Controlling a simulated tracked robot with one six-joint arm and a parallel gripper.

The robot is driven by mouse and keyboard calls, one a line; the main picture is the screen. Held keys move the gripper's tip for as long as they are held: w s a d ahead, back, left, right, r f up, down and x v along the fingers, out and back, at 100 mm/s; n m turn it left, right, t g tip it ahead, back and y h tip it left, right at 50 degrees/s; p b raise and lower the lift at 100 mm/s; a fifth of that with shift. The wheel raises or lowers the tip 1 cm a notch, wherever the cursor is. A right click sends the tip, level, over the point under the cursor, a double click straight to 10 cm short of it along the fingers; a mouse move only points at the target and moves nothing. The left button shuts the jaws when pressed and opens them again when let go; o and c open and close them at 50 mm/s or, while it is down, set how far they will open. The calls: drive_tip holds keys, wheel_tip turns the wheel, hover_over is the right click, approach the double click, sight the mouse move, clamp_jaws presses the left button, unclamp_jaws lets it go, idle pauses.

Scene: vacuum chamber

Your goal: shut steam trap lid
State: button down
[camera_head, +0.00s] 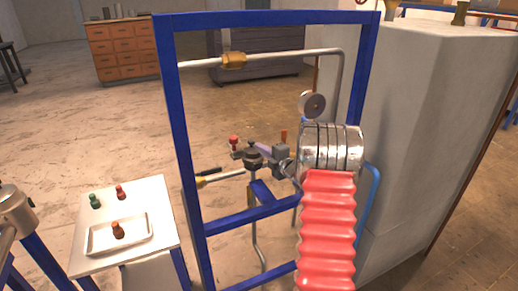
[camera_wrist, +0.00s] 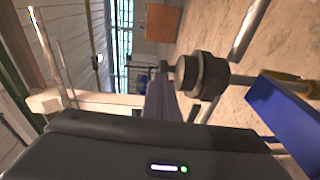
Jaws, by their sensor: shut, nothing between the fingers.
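The steam trap (camera_head: 253,157) appears as a small dark, round-topped fitting on the pipework inside the blue frame in the head view. In the wrist view a dark round fitting (camera_wrist: 203,76), which looks like the same part, sits close to the right of my fingertips. Which piece is the lid, and how far it stands open, I cannot tell. My gripper (camera_wrist: 163,92) is shut and empty, its grey fingers pointing away past the fitting. Whether they touch it is unclear. In the head view my arm partly hides the area around the gripper.
The blue frame (camera_head: 182,165) surrounds the pipes, with a brass fitting (camera_head: 233,60) on the upper pipe and a gauge (camera_head: 312,104). A large grey block (camera_head: 405,130) stands right. A white side table (camera_head: 162,222) with a tray (camera_head: 99,242) stands left. Floor beyond is open.

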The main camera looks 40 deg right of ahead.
drive_tip(key=s+r, duration=0.1)
drive_tip(key=s, duration=0.9)
drive_tip(key=shift+s+a+r, duration=0.15)
drive_tip(key=shift+s+r, duration=0.15)
drive_tip(key=shift+f, duration=0.1)
